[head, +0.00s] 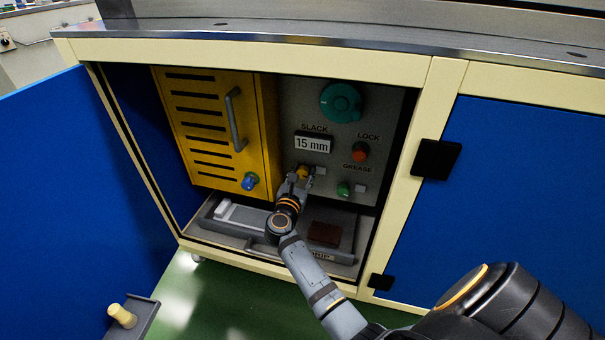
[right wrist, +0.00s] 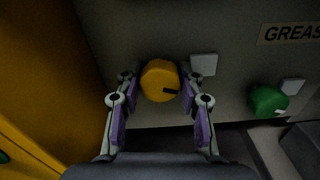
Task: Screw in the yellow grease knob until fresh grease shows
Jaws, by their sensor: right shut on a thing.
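The yellow grease knob (head: 302,172) sits on the grey panel inside the cabinet, mostly covered by my right gripper in the head view. In the right wrist view the yellow knob (right wrist: 160,81) is round, with a dark mark on its lower right. My right gripper (head: 297,180) is shut on it, with one purple-padded finger on each side in the right wrist view (right wrist: 160,92). A small pale square (right wrist: 203,65) is beside the knob; I see no grease on it. The GREASE label (head: 357,168) is to the right. My left gripper is not in view.
A green knob (head: 344,189), a red LOCK knob (head: 360,151) and a teal dial (head: 341,102) are on the panel. The display (head: 313,144) reads 15 mm. A yellow slatted cover (head: 205,130) stands left. An open tray (head: 240,238) lies below. A blue door (head: 60,200) hangs open.

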